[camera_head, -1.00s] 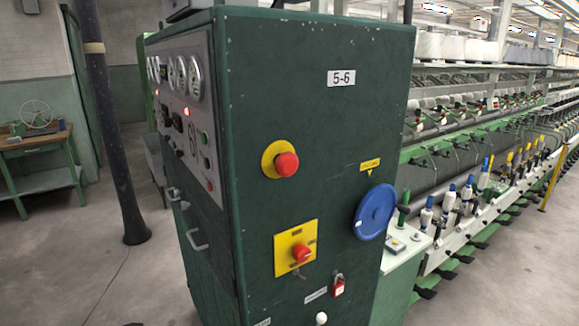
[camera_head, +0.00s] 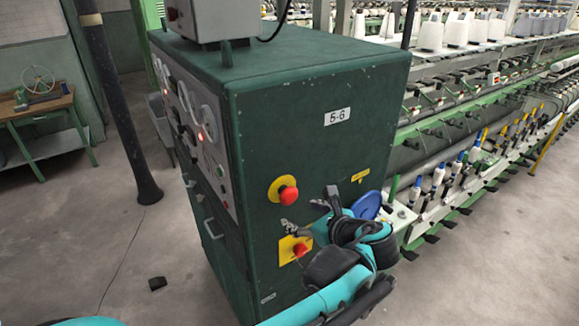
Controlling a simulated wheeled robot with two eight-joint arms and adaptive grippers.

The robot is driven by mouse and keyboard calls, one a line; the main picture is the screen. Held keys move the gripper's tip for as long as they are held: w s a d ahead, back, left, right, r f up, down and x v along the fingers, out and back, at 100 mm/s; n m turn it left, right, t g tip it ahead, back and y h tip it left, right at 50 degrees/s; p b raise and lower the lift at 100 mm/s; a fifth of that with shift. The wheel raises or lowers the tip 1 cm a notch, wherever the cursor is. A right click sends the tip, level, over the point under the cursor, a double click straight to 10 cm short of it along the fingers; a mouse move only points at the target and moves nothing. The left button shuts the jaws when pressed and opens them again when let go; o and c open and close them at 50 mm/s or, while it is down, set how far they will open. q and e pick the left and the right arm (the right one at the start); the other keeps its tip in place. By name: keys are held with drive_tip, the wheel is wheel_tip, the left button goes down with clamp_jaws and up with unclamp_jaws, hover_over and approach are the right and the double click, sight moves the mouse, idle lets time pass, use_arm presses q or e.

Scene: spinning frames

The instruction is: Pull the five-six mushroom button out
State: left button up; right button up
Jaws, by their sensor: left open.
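The dark green cabinet (camera_head: 310,120) carries a white "5-6" label (camera_head: 337,116). Below the label, the red mushroom button (camera_head: 288,195) stands out from a round yellow plate (camera_head: 274,187) on the cabinet's front face. My left gripper (camera_head: 303,214) is open and empty, just below and right of the button, with its fingers toward the left of the picture. I cannot tell whether it touches the cabinet. The button is in clear view. My right gripper is not in view.
A red knob (camera_head: 299,250) on a square yellow plate (camera_head: 284,252) sits lower, partly hidden by my left arm. A blue handwheel (camera_head: 367,205) is partly covered by it too. The spinning frame (camera_head: 480,150) extends right. A dark post (camera_head: 120,120) stands left; floor there is mostly clear.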

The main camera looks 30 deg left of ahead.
sight(292, 195)
use_arm(q)
drive_tip(key=shift+m+y, duration=0.6)
drive_tip(key=shift+m, duration=0.1)
drive_tip(key=w+a, duration=0.1)
drive_tip(key=a, duration=0.1)
drive_tip(key=w+a+p, duration=0.1)
drive_tip(key=a, duration=0.1)
drive_tip(key=w+a, duration=0.1)
drive_tip(key=a, duration=0.1)
drive_tip(key=shift+w+a+r+p, duration=0.3)
drive_tip(key=shift+w+a+r, duration=0.05)
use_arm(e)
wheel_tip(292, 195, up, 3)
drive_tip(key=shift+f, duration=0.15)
